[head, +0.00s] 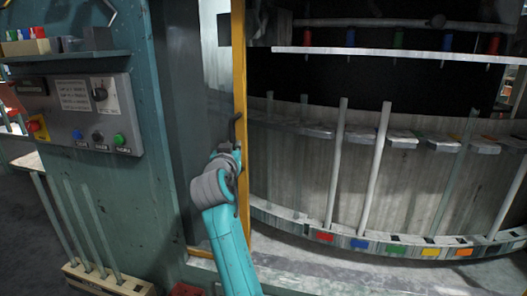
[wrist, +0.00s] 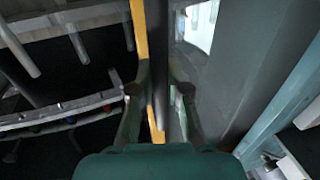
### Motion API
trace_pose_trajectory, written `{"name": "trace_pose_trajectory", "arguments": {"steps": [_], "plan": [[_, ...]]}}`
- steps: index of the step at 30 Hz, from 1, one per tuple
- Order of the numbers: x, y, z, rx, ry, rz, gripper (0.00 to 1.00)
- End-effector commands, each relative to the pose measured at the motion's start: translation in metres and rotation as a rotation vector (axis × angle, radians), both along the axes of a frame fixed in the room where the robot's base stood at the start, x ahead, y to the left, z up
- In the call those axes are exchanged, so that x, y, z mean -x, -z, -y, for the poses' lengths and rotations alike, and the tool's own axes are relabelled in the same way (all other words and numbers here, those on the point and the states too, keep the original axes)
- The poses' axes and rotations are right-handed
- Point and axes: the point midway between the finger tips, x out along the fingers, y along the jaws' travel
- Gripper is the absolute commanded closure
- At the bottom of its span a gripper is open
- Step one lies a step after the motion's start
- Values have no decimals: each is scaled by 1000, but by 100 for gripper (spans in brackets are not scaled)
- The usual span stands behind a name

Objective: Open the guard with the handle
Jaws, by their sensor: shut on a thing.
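The guard's yellow upright edge (head: 240,62) stands left of centre in the head view. It also shows in the wrist view (wrist: 140,38). A dark handle (head: 236,122) sits on this edge, its upper end showing above my gripper. My gripper (head: 230,152) is at the handle, its jaws partly hidden by my own wrist. In the wrist view, the fingers stand on either side of a dark upright bar, the handle (wrist: 160,72), and are shut on it. The machine's interior is visible to the right of the yellow edge.
A teal cabinet with a control panel (head: 86,112) stands at the left. Right of the guard edge, several glass tubes (head: 376,165) lean in a curved rack with coloured tabs (head: 357,243). A wooden block (head: 112,284) holds tubes at lower left.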

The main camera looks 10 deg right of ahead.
Motion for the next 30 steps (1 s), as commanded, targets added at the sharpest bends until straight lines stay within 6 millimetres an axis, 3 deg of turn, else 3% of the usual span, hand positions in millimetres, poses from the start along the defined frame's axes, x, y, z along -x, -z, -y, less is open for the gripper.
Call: {"name": "trace_pose_trajectory", "arguments": {"steps": [1, 6, 12, 28, 29, 30], "plan": [[-5, 0, -15, 1, -5, -2, 100], [-19, 0, -46, 1, -3, -2, 100], [-30, 1, -69, 0, -1, -3, 100], [-34, 1, -77, 0, 1, -1, 100], [-34, 1, -77, 0, 1, -1, 80], [-34, 1, -76, 0, 1, -1, 70]]}}
